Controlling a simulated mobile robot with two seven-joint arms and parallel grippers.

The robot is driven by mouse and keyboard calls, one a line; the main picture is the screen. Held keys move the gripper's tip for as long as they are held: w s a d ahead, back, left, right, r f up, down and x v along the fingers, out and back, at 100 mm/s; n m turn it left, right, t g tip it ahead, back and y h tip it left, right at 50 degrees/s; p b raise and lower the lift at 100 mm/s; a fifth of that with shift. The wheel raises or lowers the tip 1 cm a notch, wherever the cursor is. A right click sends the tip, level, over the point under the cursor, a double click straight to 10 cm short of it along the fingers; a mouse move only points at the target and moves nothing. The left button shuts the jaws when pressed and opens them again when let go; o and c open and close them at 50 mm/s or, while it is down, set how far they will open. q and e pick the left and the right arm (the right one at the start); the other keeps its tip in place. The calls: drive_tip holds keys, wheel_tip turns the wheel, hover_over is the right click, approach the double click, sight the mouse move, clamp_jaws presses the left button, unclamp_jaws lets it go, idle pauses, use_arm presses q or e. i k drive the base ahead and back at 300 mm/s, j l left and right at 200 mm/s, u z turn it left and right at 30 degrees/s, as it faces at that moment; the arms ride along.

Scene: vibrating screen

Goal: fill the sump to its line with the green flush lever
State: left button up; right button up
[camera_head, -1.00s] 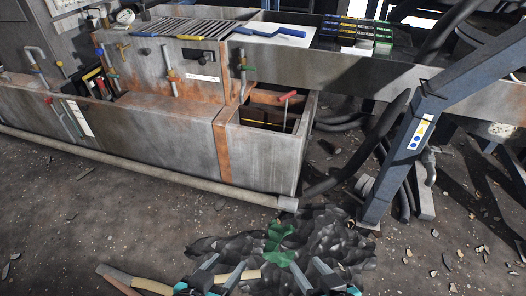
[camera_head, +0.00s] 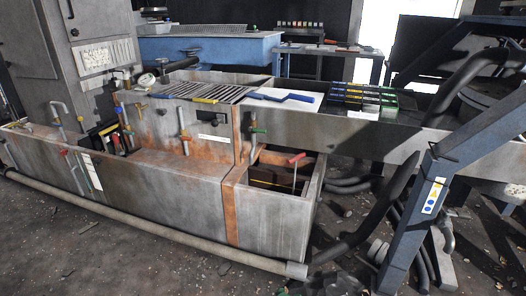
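The open-topped compartment (camera_head: 265,222) at the right end of the long grey tank looks like the sump. A yellow line (camera_head: 268,188) runs along its dark inside wall. The liquid level inside is too dark to tell. A green-handled lever (camera_head: 258,130) sits on a pipe just above the compartment's left back corner. A red T-handle (camera_head: 297,158) on a thin rod stands in the compartment. Neither of my grippers is in view.
A grey pipe (camera_head: 150,229) lies along the tank's foot. A blue slanted post (camera_head: 437,185) and black hoses (camera_head: 395,195) stand at right. A blue tool (camera_head: 284,97) lies on a white board. Dark floor in front is mostly clear.

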sight(258, 130)
drive_tip(key=i+j, duration=0.1)
drive_tip(key=i, duration=0.9)
drive_tip(key=i+j+u, duration=0.1)
drive_tip(key=i, duration=0.85)
